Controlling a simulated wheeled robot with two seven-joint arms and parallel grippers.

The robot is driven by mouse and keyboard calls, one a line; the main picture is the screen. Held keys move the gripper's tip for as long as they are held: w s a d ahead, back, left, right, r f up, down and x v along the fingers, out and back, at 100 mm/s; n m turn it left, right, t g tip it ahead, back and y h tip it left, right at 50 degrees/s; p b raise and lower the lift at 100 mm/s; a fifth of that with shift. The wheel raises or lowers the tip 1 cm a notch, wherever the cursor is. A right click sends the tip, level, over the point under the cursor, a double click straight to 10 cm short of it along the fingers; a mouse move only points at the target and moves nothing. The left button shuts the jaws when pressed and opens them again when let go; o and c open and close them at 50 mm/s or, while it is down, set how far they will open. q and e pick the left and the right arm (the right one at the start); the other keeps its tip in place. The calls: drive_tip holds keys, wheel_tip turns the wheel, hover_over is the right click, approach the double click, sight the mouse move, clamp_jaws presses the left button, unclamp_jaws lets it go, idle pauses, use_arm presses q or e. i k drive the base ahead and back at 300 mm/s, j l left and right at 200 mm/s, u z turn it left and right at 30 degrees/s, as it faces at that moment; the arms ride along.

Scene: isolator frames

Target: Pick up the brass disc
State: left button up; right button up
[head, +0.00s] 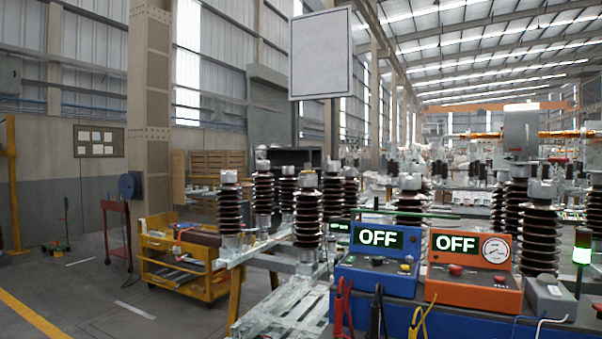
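I cannot make out a brass disc anywhere in the head view. Neither of my grippers shows in this view. Brown ribbed insulators (307,210) with pale metal caps stand upright on a light metal frame (285,305) at the centre. Further insulators stand at the right. Whether a disc lies among them or on the cart is too small or hidden to tell.
A blue box (375,275) and an orange box (474,287), both reading OFF, stand at front right, with a grey device (550,298) beside them. Coloured leads (343,305) hang in front. A yellow cart (160,262) stands left. Open floor (90,300) lies front left.

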sight(307, 166)
drive_tip(key=i+j+u, duration=0.1)
drive_tip(key=i+j, duration=0.15)
drive_tip(key=i, duration=0.3)
drive_tip(key=i+j, duration=0.25)
drive_tip(key=i, duration=0.3)
drive_tip(key=i+j+u, duration=0.15)
drive_tip(key=i, duration=0.4)
drive_tip(key=i+j, duration=0.25)
drive_tip(key=i, duration=0.3)
drive_tip(key=u, duration=0.05)
